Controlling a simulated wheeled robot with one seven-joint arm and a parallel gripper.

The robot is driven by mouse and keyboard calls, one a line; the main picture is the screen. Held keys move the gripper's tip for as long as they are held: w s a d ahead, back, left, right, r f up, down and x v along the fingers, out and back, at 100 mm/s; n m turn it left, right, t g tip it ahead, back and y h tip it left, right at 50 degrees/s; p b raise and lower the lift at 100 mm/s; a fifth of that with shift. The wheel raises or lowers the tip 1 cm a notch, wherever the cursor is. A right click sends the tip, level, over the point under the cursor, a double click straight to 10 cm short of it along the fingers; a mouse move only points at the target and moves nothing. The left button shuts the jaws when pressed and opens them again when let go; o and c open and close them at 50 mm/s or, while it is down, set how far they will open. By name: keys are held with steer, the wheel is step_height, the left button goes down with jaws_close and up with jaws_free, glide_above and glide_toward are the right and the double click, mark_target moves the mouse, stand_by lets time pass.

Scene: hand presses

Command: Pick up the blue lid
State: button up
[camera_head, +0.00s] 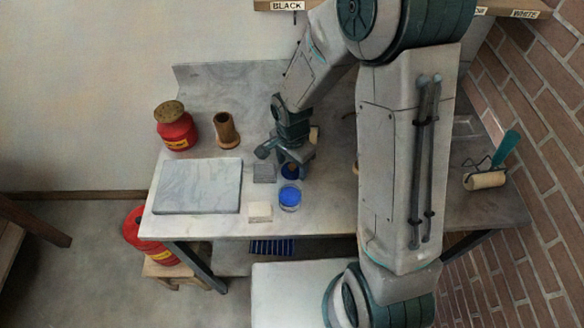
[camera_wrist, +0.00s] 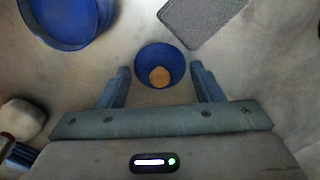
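The blue lid (camera_head: 291,171) is a small round blue disc with a tan knob, on the pale stone tabletop. In the wrist view the lid (camera_wrist: 147,59) shows from above, its knob (camera_wrist: 160,77) toward my gripper. My gripper (camera_wrist: 160,70) is open and empty, with one finger on each side of the lid's near part. A gap shows between each finger and the lid; the height between them is hard to tell. In the head view my gripper (camera_head: 294,156) is just above and behind the lid, partly covering it.
A clear jar with blue contents (camera_head: 290,198) stands close in front. A grey textured block (camera_head: 264,173) and a white block (camera_head: 260,211) are to the left, then a marble slab (camera_head: 199,187). A wooden cup (camera_head: 226,131) and red can (camera_head: 176,130) stand behind. A roller (camera_head: 484,180) is far right.

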jaws_close()
steer(key=shift+s, duration=0.1)
